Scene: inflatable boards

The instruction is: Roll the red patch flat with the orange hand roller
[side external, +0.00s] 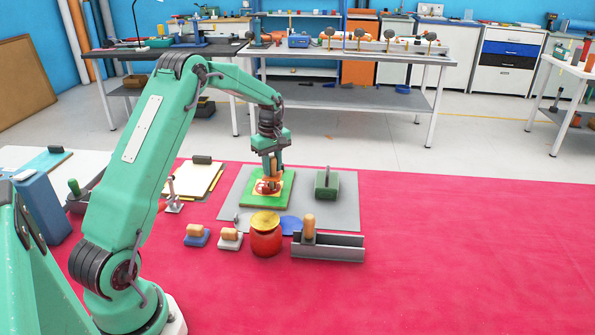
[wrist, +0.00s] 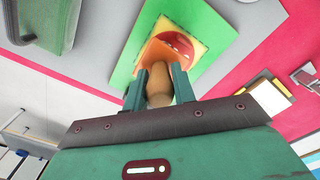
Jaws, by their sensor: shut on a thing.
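My gripper (wrist: 159,86) is shut on the wooden handle (wrist: 159,84) of the orange hand roller (side external: 268,186). In the side view the roller is down at the green board (side external: 287,182), under my gripper (side external: 272,166). In the wrist view the orange roller head (wrist: 172,50) covers much of a yellow square (wrist: 186,27) on the green board (wrist: 210,19). A bit of red shows beside the roller head, but I cannot tell patch from roller there. Whether the roller touches the surface is hard to tell.
The board lies on a grey mat (side external: 343,215) on a red-covered table (side external: 450,240). A green block-like tool (side external: 326,184) stands right of the board. The table's right side is clear.

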